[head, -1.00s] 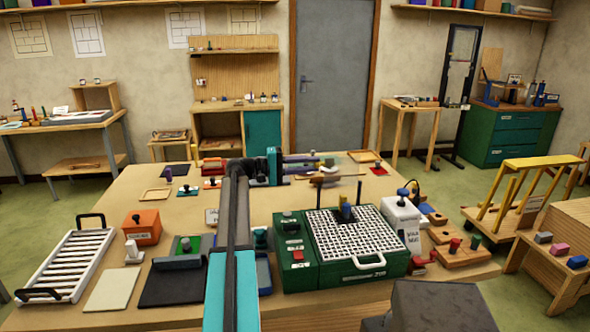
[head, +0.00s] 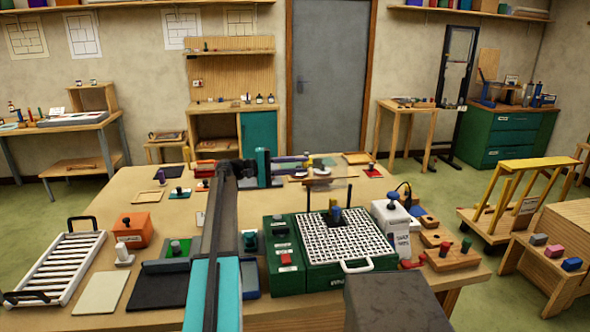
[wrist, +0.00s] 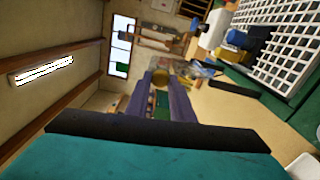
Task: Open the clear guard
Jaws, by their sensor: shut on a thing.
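The clear guard (head: 330,186) is a see-through panel with a thin dark edge. It stands raised above the white grid (head: 350,236) on the green grinder (head: 288,262), at the grid's far side. My gripper (head: 308,168) reaches in from the left with its purple fingers at the guard's upper left. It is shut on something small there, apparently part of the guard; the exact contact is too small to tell. In the wrist view the purple fingers (wrist: 162,84) are close together, and the white grid (wrist: 285,45) shows at upper right. The guard is not clear there.
Wooden blocks (head: 448,255) lie further right. An orange box (head: 134,229) and a white rack (head: 60,262) are at left.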

